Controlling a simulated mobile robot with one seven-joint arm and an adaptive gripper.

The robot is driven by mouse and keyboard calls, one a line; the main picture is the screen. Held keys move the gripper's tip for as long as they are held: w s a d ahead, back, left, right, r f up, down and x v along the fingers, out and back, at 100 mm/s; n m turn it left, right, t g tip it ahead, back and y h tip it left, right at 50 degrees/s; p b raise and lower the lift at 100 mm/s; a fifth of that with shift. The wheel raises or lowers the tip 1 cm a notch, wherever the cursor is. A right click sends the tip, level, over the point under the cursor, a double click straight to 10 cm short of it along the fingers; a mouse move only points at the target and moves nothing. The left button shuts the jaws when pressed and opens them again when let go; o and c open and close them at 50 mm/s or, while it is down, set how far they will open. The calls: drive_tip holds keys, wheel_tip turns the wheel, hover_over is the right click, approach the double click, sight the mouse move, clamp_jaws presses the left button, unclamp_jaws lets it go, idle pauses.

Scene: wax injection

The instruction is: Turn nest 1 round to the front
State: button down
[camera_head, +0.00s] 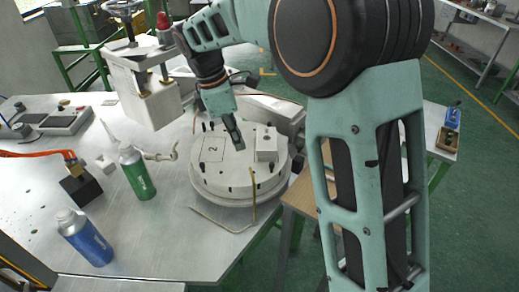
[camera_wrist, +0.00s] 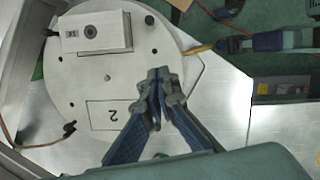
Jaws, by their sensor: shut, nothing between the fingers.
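The round white turntable (camera_head: 215,182) stands on the metal table and fills the left of the wrist view (camera_wrist: 72,100). A plate outlined and marked 2 (camera_head: 212,149) lies on its left side; it also shows in the wrist view (camera_wrist: 105,114). A pale block (camera_head: 266,146) with a dark round hole sits on the disc's right side, also in the wrist view (camera_wrist: 95,32). Contact is unclear.
A brass pin (camera_head: 253,186) and a bent rod stand at the disc's front rim. A press (camera_head: 150,95) stands behind left. A green bottle (camera_head: 137,172) and a blue bottle (camera_head: 85,238) stand at left. The table front is clear.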

approach(268, 172)
drive_tip(key=a+f, duration=0.1)
drive_tip(key=f, duration=0.1)
drive_tip(key=s+a+f, duration=0.1)
drive_tip(key=a+f, duration=0.1)
drive_tip(key=shift+a+f, duration=0.25)
drive_tip(key=shift+f, duration=0.05)
drive_tip(key=shift+w+d+f+p, duration=0.1)
drive_tip(key=shift+w+d+p, duration=0.2)
drive_tip(key=shift+d, duration=0.7)
drive_tip(key=shift+w+d+f+p, duration=0.1)
drive_tip(key=shift+d+p, duration=0.25)
drive_tip(key=shift+d, duration=0.65)
drive_tip(key=shift+w+d+n, duration=0.2)
drive_tip(key=shift+d+n, duration=0.2)
